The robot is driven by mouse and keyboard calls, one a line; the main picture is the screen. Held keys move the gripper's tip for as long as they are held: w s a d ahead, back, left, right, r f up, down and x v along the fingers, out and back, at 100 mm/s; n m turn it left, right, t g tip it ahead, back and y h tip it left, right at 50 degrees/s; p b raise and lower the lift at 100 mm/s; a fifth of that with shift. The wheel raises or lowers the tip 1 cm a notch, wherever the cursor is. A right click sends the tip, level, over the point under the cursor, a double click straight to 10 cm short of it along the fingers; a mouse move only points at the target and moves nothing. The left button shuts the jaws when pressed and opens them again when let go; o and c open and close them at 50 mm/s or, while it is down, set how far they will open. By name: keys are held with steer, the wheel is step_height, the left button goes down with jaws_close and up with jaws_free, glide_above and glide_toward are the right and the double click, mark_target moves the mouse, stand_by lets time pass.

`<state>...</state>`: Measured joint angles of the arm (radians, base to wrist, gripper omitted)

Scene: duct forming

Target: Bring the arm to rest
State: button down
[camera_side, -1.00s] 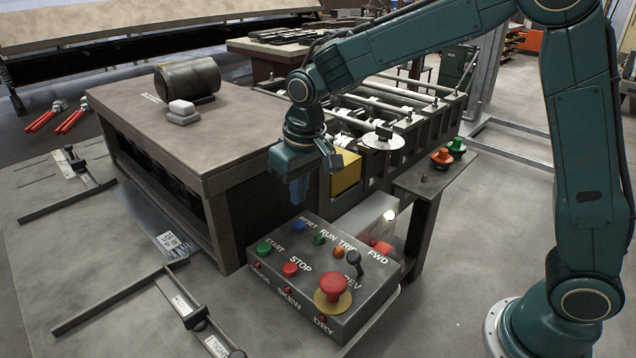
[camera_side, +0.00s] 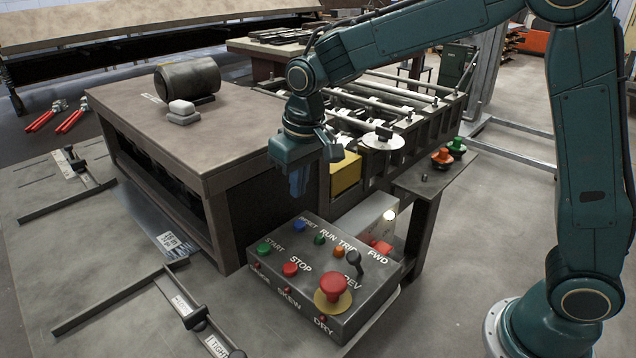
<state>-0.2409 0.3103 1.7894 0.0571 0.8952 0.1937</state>
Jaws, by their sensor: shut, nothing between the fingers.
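My gripper (camera_side: 298,182) hangs pointing down in the side view, above and behind the control box (camera_side: 330,265). Its fingers are shut with nothing between them. It is in front of the right end of the brown-topped bench (camera_side: 205,140) and left of a yellow block (camera_side: 345,172). It appears clear of the box's buttons, though the exact gap cannot be told. My arm reaches in from the right, with the forearm over the roller machine.
The control box carries several buttons, a lever (camera_side: 353,261) and a red mushroom button (camera_side: 334,286). The roller machine (camera_side: 420,125) stands behind. A dark cylinder (camera_side: 188,78) and pale stacked blocks (camera_side: 182,111) sit on the bench. Red-handled tools (camera_side: 58,115) lie at left.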

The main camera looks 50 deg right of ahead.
steer(key=s+d+r+t, duration=0.1)
steer(key=s+d+r, duration=0.1)
steer(key=s, duration=0.6)
steer(key=s+d+r+t, duration=0.1)
steer(key=s+d+r, duration=0.2)
steer(key=s, duration=0.6)
steer(key=s+d+r+t, duration=0.1)
steer(key=s+d, duration=0.3)
steer(key=s, duration=0.5)
steer(key=shift+s+d+r+t, duration=0.25)
steer(key=shift+d+r+t, duration=0.15)
steer(key=shift+r, duration=0.35)
steer(key=shift+w, duration=0.15)
